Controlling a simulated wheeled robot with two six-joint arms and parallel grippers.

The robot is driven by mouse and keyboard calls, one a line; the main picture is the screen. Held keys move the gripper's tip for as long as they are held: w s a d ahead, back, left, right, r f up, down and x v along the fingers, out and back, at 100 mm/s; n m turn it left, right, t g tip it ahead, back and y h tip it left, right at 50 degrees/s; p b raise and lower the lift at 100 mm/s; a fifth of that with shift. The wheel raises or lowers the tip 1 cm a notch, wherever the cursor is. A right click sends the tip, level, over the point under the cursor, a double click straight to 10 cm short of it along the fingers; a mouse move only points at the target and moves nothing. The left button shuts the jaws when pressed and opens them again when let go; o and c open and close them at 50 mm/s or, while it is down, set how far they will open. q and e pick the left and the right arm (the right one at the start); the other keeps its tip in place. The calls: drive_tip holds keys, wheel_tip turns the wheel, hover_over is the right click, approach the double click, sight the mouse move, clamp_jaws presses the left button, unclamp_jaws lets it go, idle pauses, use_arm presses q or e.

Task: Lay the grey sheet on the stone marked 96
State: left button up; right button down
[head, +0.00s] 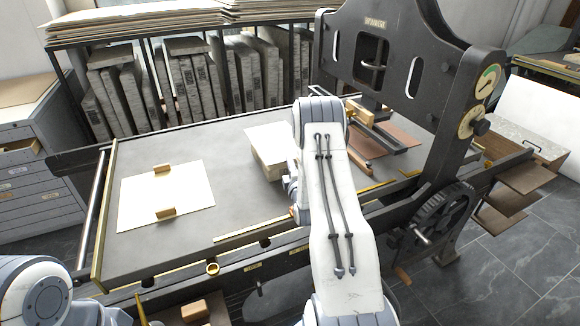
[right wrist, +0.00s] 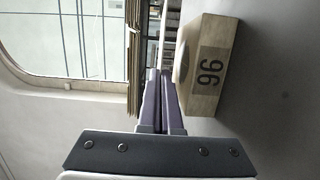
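The stone marked 96 (right wrist: 213,70) is a cream block; its number plate faces me in the right wrist view. In the head view a pale block (head: 268,152) that looks like this stone stands on the press bed, partly behind my right arm. My right gripper (right wrist: 160,75) has its fingers together, just beside the stone, with nothing visible between them. In the head view it is hidden behind my arm. A pale cream sheet (head: 140,203) lies flat at the bed's left with two small brass-coloured blocks on it. I cannot make out a clearly grey sheet. My left gripper is out of view.
The press bed (head: 225,160) is bare between the sheet and the stone. The dark press frame (head: 440,60) rises at the right, with a gear wheel (head: 437,222) below. A rack of grey slabs (head: 190,85) stands behind. Drawers (head: 38,160) stand at the left.

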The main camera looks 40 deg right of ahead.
drive_tip(key=shift+f, duration=0.9)
drive_tip(key=shift+f+b, duration=0.65)
drive_tip(key=shift+b, duration=0.1)
drive_tip(key=c, duration=1.1)
unclamp_jaws()
drive_tip(key=shift+r, duration=0.1)
